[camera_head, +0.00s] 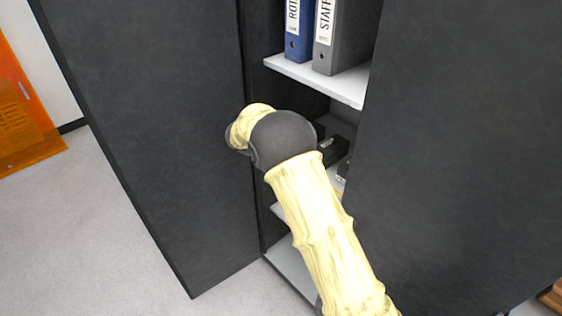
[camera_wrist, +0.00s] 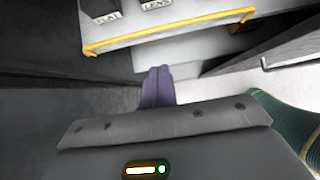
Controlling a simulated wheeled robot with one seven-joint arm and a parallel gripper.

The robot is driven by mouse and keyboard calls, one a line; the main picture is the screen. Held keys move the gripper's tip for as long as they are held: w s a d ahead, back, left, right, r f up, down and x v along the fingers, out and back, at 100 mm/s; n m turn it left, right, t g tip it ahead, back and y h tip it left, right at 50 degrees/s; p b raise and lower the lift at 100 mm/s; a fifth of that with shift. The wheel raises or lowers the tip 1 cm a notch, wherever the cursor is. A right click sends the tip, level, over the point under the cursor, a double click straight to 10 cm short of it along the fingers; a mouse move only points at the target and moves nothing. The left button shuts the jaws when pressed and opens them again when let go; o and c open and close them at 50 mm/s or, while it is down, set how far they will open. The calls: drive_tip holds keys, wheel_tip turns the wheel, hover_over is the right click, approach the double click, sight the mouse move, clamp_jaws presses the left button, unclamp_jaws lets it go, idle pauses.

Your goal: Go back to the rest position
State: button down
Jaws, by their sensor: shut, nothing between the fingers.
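My gripper (camera_wrist: 157,88) shows in the wrist view as two purple-grey fingers side by side, shut with nothing between them. In the head view my arm in its cream sleeve reaches up to the open front of a dark cabinet (camera_head: 165,130). The gripper itself is hidden there behind the arm. In the wrist view a pale shelf or tray with a yellow edge (camera_wrist: 170,30) lies beyond the fingertips, with labels that seem to read FLAT and LENS. I cannot tell whether the fingers touch anything.
Dark cabinet panels stand close on both sides of my arm. A blue binder (camera_head: 299,30) and a grey binder (camera_head: 343,35) stand on an upper shelf (camera_head: 315,80). A black object (camera_head: 336,148) sits below it. Clear floor (camera_head: 70,230) lies at left, near an orange panel (camera_head: 25,110).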

drive_tip(key=s+d+r+m+g+y, duration=0.3)
drive_tip(key=s+d+r+m, duration=0.1)
drive_tip(key=s+d+m, duration=0.85)
drive_tip(key=s+d+r+m+y, duration=0.1)
drive_tip(key=s+d+m, duration=0.2)
drive_tip(key=s+m, duration=0.4)
drive_tip(key=s+d+r+m+y, duration=0.1)
drive_tip(key=s+d+m, duration=0.1)
drive_tip(key=s+m, duration=0.5)
drive_tip(key=s, duration=0.6)
drive_tip(key=shift+d, duration=0.4)
drive_tip(key=shift+w+r, duration=0.1)
